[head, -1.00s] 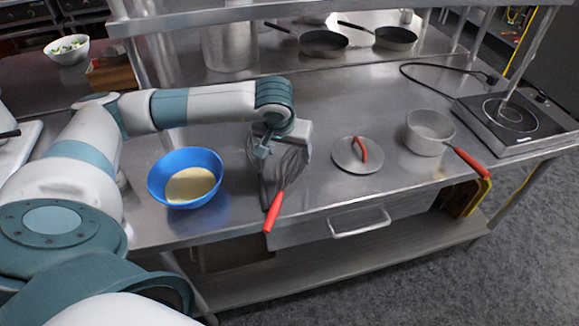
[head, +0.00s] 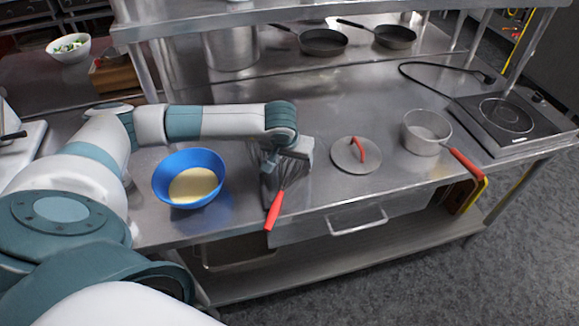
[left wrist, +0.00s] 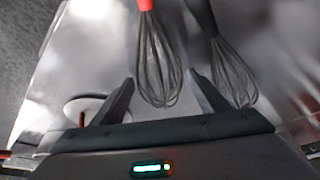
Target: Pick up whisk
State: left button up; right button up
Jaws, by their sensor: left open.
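The whisk (head: 274,211) has a red handle and dark wire loops. It lies on the steel counter, its handle reaching toward the front edge. My left gripper (head: 272,165) is low over the counter at the whisk's wire end. In the left wrist view my left gripper (left wrist: 157,92) is open, and the whisk's wire loops (left wrist: 156,65) show between its two fingers. A second whisk (left wrist: 232,70), with a dark handle, lies beside it, past the right finger. I cannot tell whether the fingers touch either whisk. My right gripper is not in view.
A blue bowl (head: 168,166) with pale yellow batter stands left of the whisk. A lid (head: 344,158) with a red handle and a saucepan (head: 426,136) stand to the right, then a hot plate (head: 505,121). A shelf (head: 300,12) spans the back. The counter behind the lid is clear.

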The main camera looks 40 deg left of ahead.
pick_arm(q)
jog(key=shift+w+a+f, duration=0.1)
jog(key=shift+f, duration=0.2)
jog(key=shift+c, duration=0.6)
jog(key=c, duration=1.1)
jog(key=shift+o, duration=0.2)
jog(key=shift+r, duration=0.2)
jog(key=shift+r+b, duration=0.25)
jog(key=shift+b, duration=0.15)
notch_tip(320, 180, up, 3)
jog(key=shift+w+r+b, duration=0.1)
jog(key=shift+b, duration=0.95)
jog(key=d+r+b, duration=0.4)
jog(key=d+r, duration=0.3)
jog(key=d, duration=0.4)
jog(key=shift+w+d, duration=0.15)
jog(key=shift+d, duration=0.25)
